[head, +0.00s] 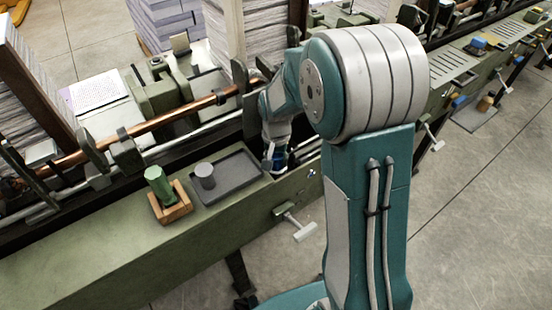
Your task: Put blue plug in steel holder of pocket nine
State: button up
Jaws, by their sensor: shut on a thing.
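A green cylinder (157,184) stands in a wooden block (172,208) on the bed. A grey cylinder (205,175) stands on the dark tray (235,178). A copper-coloured rod (165,122) runs behind. Paper stacks (168,22) stand farther back. A T-handle (299,226) sticks out in front.

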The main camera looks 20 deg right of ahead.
jog(key=shift+s+f, duration=0.1)
jog(key=shift+f, duration=0.35)
jog(key=shift+s+f, duration=0.15)
jog(key=o, duration=1.1)
jog(key=shift+f, duration=0.1)
jog(key=shift+w, duration=0.2)
